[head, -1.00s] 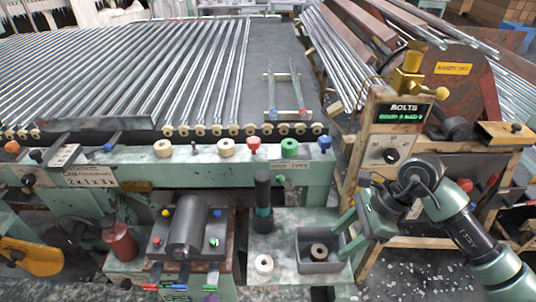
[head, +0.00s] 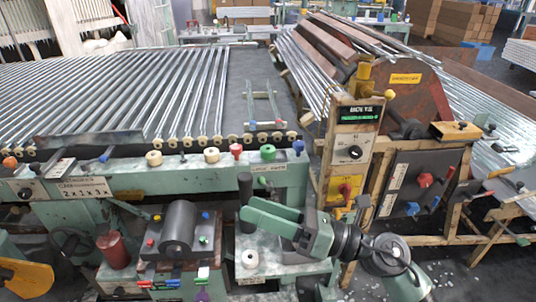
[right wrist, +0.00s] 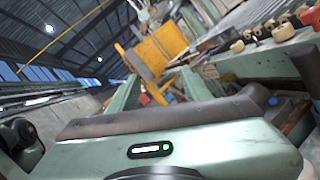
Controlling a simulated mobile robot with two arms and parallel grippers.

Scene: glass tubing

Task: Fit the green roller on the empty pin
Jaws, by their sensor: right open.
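The green roller (head: 268,152) stands on the pale green ledge in the head view, between a red knob-like piece and a blue one. I cannot make out the empty pin. My right gripper (head: 247,209) is open and empty, its two green fingers pointing left, below and in front of the green roller and apart from it. My left gripper is not in view.
Cream rollers (head: 153,158) and a red piece (head: 236,150) stand along the same ledge. A dark upright post (head: 245,187) is close to my right fingers. A white roller (head: 250,259) sits on the lower stand.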

